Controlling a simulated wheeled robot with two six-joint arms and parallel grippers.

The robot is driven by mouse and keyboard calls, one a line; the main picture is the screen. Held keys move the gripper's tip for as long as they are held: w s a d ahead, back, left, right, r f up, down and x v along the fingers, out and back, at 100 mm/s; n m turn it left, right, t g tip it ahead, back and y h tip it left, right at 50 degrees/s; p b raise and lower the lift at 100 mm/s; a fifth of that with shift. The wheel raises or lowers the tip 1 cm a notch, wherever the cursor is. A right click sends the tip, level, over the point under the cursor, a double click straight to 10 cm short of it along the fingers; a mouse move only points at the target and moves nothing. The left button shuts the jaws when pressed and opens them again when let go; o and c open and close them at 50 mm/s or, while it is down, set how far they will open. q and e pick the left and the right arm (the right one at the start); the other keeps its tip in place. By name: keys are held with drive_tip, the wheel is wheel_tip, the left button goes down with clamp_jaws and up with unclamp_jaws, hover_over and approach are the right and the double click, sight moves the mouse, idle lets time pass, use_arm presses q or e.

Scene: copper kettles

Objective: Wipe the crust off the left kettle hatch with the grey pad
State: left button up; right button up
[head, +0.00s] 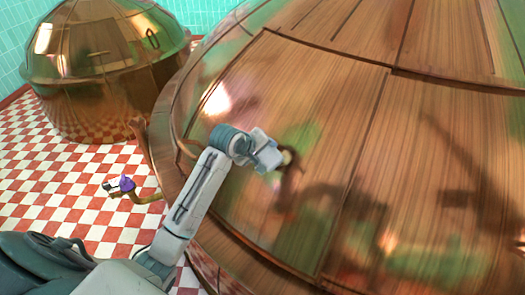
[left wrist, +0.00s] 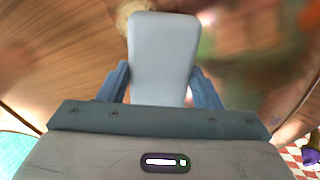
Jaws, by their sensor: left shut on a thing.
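My left gripper (head: 258,150) is at the curved copper wall of the large near kettle (head: 340,130). In the left wrist view its two blue fingers (left wrist: 161,80) are shut on the sides of the pale grey pad (left wrist: 162,45). The pad's far end points at the copper. A small tan crust patch (left wrist: 127,14) shows just beyond the pad's upper left corner, partly hidden by it. I cannot tell whether the pad touches the copper. Seams outline panels on this kettle; I cannot tell which one is the hatch. My right gripper is not in view.
A smaller domed copper kettle (head: 105,65) stands at the back left. A curved pipe with a purple part (head: 127,183) sticks out low to the left of the near kettle. The red and white tiled floor (head: 45,185) is otherwise open there.

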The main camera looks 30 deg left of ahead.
sight(274, 156)
use_arm(q)
drive_tip(key=shift+x, duration=0.9)
drive_tip(key=shift+s+d+r, duration=0.1)
drive_tip(key=shift+s+d, duration=0.1)
drive_tip(key=shift+d, duration=0.75)
drive_tip(key=shift+s+d+r, duration=0.1)
drive_tip(key=shift+s+d, duration=0.15)
drive_tip(key=shift+d, duration=0.7)
drive_tip(key=shift+s+d+f, duration=0.1)
drive_tip(key=shift+d, duration=0.8)
drive_tip(key=shift+s+d+f, duration=0.1)
drive_tip(key=shift+d, duration=0.85)
drive_tip(key=shift+w+a, duration=0.2)
drive_tip(key=shift+a, duration=1.1)
drive_tip(key=shift+w+a, duration=0.2)
drive_tip(key=shift+a, duration=1.1)
drive_tip(key=shift+w+a, duration=0.2)
drive_tip(key=shift+a, duration=1.05)
drive_tip(key=shift+d, duration=0.1)
drive_tip(key=shift+r, duration=0.15)
drive_tip(key=shift+v, duration=2.95)
